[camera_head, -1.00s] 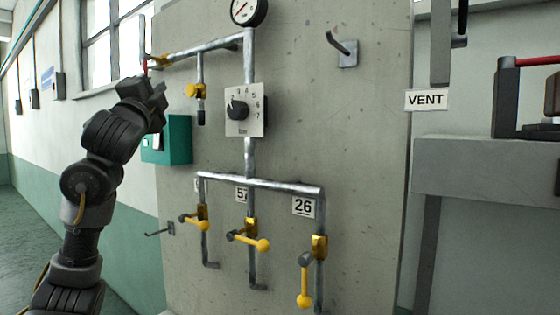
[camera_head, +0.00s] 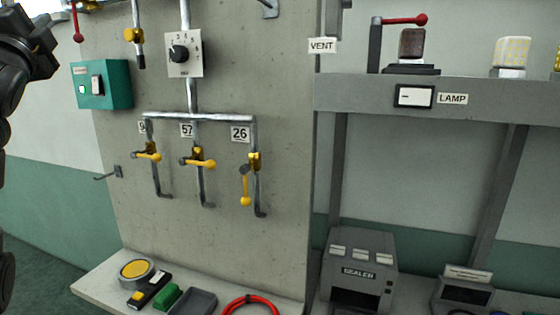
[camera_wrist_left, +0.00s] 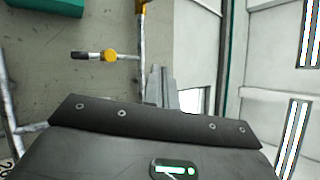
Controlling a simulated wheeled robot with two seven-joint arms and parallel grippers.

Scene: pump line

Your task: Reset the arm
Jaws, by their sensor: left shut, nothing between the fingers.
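My left gripper (camera_head: 42,38) is at the upper left edge of the head view, with its arm mostly cut off. It is left of the concrete pump panel (camera_head: 230,195) and above the green switch box (camera_head: 122,86). In the left wrist view its fingers (camera_wrist_left: 160,88) are shut with nothing between them. A yellow-handled valve on a pipe (camera_wrist_left: 110,55) shows beyond them there. My right gripper is in neither view.
Pipes with three yellow-levered valves (camera_head: 200,162) and a dial (camera_head: 180,54) stand out from the panel. A low ledge holds a yellow button (camera_head: 136,269) and a red cable ring (camera_head: 250,306). A grey shelf (camera_head: 370,92) and a sealer (camera_head: 358,266) are at right.

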